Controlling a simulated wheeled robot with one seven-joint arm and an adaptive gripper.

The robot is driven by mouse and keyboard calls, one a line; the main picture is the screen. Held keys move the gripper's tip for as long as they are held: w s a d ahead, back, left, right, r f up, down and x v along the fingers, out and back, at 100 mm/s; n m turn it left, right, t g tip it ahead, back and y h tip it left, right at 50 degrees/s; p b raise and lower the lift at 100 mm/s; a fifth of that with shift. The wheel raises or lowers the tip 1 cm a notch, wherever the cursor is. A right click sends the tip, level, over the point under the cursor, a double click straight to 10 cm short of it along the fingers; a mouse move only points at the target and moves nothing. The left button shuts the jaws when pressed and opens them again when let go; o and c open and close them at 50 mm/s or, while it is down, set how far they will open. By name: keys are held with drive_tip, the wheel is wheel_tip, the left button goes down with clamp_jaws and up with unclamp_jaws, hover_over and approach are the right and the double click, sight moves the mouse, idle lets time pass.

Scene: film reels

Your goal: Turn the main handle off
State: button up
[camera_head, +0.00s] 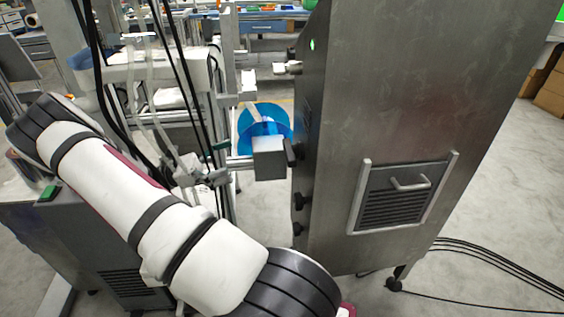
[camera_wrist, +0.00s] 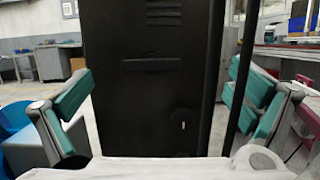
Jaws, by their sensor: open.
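A tall grey metal cabinet (camera_head: 420,100) stands at the centre right in the head view. Several dark knobs or handles (camera_head: 300,201) stick out along its narrow left side; I cannot tell which is the main handle. In the wrist view a dark panel (camera_wrist: 120,110) fills the middle. It bears a round dark fitting (camera_wrist: 183,126) with a small pale upright mark, low and right of centre. My gripper (camera_wrist: 157,95) has its teal-padded fingers wide apart, empty, with the panel beyond them.
A grey box on a bar (camera_head: 268,158) and a blue reel (camera_head: 262,122) stand left of the cabinet. A vented door with a handle (camera_head: 408,184) is on its front. Dark cables (camera_head: 490,262) cross the floor at right. The wrist view shows benches (camera_wrist: 295,50) at right.

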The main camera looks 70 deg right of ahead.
sight(292, 152)
drive_tip(key=s+d+b, duration=0.2)
drive_tip(key=s+d, duration=0.2)
drive_tip(key=s, duration=0.2)
drive_tip(key=s+d+f+g+h+b, duration=0.1)
drive_tip(key=s+d+b, duration=0.1)
drive_tip(key=s+d, duration=0.2)
drive_tip(key=shift+s+n, duration=0.3)
drive_tip(key=shift+s, duration=1.1)
drive_tip(key=c, duration=0.9)
